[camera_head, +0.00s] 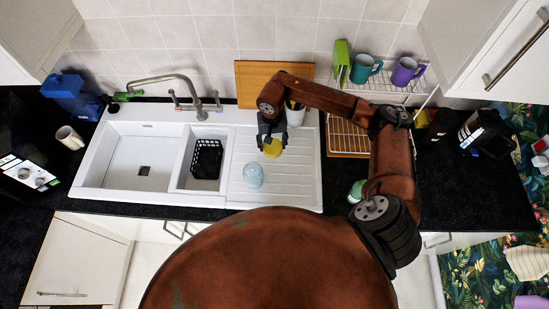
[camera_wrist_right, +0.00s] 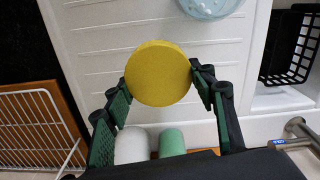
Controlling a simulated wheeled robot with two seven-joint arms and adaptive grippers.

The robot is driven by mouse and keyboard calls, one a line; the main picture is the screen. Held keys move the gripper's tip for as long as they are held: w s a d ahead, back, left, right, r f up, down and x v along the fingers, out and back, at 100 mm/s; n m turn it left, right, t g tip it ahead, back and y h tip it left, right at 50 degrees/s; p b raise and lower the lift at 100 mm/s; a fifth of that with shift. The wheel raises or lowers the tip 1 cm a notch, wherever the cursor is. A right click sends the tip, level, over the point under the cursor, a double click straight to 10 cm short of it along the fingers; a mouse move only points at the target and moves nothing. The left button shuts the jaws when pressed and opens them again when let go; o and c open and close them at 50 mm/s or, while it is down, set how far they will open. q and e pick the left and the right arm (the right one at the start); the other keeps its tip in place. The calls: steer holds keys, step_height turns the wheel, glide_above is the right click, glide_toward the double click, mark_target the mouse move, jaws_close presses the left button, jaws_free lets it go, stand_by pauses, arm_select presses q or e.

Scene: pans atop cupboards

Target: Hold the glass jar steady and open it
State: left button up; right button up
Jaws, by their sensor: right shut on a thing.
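The glass jar (camera_head: 253,175) is pale blue and stands on the ribbed drainboard. Part of it also shows at the top edge of the right wrist view (camera_wrist_right: 212,6). A yellow round lid (camera_head: 272,148) is in my right gripper (camera_head: 271,140), behind the jar and slightly to its right, apart from it. In the right wrist view the lid (camera_wrist_right: 158,73) sits between the fingertips of the right gripper (camera_wrist_right: 160,82), which is shut on it. I cannot tell how high the lid is above the drainboard. My left gripper is not in view.
A white container (camera_head: 295,113) stands close behind my right gripper. A black basket (camera_head: 207,160) sits in the small basin left of the drainboard. A wire rack (camera_head: 348,136) is to the right, and the tap (camera_head: 182,82) is at the back. The drainboard's front is clear.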

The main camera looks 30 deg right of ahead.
steer(key=p, duration=0.2)
glide_above(273, 161)
step_height(273, 161, down, 7)
steer(key=shift+d+r, duration=0.15)
step_height(273, 161, down, 4)
steer(key=shift+r+p, duration=0.25)
steer(key=shift+p, duration=0.25)
steer(key=shift+f, duration=0.1)
steer(key=shift+f+b, duration=0.1)
steer(key=shift+b, duration=0.2)
steer(key=o, duration=1.3)
